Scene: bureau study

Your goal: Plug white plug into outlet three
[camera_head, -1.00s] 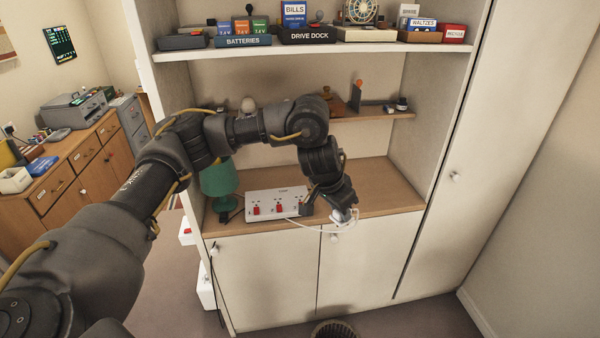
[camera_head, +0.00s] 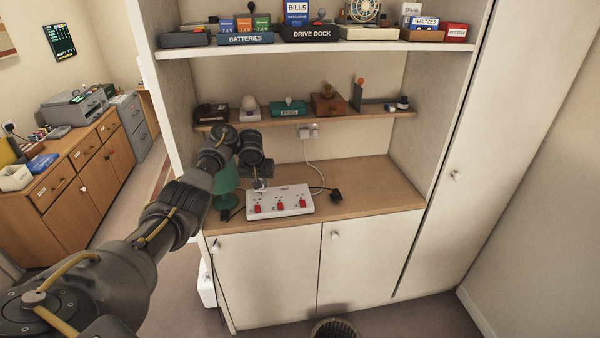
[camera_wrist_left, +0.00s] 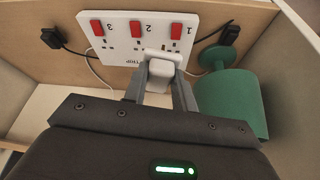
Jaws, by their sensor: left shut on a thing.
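My left gripper (camera_head: 262,184) is shut on the white plug (camera_wrist_left: 162,66), just over the white power strip (camera_head: 281,212) at its left end in the head view. In the wrist view the strip (camera_wrist_left: 104,31) appears upside down, with red switches numbered 1, 2 and 3 from right to left. The plug covers the outlet area near numbers 1 and 2; I cannot tell if it touches the strip. Outlet three (camera_wrist_left: 108,44), by the switch at the left, shows bare and lies left of the plug. My right gripper is not in view.
A black plug (camera_head: 336,195) lies right of the strip, another (camera_head: 225,214) to its left. The green lamp (camera_head: 226,180) stands close to my left arm. A white cable (camera_head: 307,158) hangs from the wall socket. The wooden counter (camera_head: 385,185) is clear at right.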

